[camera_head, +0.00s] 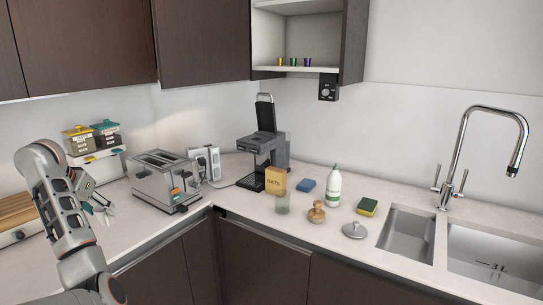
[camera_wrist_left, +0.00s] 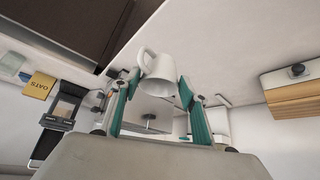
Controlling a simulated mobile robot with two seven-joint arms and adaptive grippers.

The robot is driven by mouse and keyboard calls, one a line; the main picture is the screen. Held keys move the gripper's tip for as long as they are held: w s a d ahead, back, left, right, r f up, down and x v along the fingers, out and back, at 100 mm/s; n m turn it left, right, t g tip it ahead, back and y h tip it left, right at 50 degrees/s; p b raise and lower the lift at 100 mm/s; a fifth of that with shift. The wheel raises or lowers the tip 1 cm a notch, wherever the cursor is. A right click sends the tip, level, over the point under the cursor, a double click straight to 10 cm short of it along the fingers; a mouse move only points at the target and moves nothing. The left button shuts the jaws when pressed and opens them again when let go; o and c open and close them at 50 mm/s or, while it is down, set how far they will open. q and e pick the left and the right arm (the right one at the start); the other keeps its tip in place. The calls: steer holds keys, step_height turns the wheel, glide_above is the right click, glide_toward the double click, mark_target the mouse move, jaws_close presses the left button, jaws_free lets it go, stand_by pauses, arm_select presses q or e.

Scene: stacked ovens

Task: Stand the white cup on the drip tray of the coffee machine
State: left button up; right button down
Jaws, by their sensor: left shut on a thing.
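The white cup (camera_wrist_left: 161,74) sits between the green-padded fingers of my left gripper (camera_wrist_left: 160,84) in the left wrist view, with its handle showing to the left. The left gripper (camera_head: 92,193) is shut on the cup. In the head view it is at the left, above the counter beside the toaster, and the cup is mostly hidden by it. The black coffee machine (camera_head: 262,146) stands at the back corner, well to the right of the gripper. Its drip tray (camera_head: 250,182) is low at its front and looks empty. My right gripper is not in view.
A steel toaster (camera_head: 166,180) stands between my gripper and the coffee machine. An oats box (camera_head: 276,180) and a glass (camera_head: 282,203) stand close to the machine's right front. A soap bottle (camera_head: 334,186), a sponge (camera_head: 367,206) and the sink (camera_head: 408,232) lie further right.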

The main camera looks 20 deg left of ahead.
arm_select(q)
steer(key=w+d+f+m+h, duration=0.1)
steer(key=w+d+f, duration=0.3)
steer(key=d+f, duration=0.35)
steer(key=w+d+f+m, duration=0.1)
steer(key=w+d+f, duration=0.45)
steer(key=d, duration=0.35)
steer(key=w+d+r+m+h, duration=0.1)
steer(key=d+r+m, duration=0.1)
steer(key=d, duration=1.2)
steer(key=s+d+r, duration=0.1)
steer(key=s+d, duration=0.6)
steer(key=d, duration=0.3)
steer(key=s+d+r, duration=0.2)
steer(key=s+d, duration=0.5)
steer(key=d, duration=0.3)
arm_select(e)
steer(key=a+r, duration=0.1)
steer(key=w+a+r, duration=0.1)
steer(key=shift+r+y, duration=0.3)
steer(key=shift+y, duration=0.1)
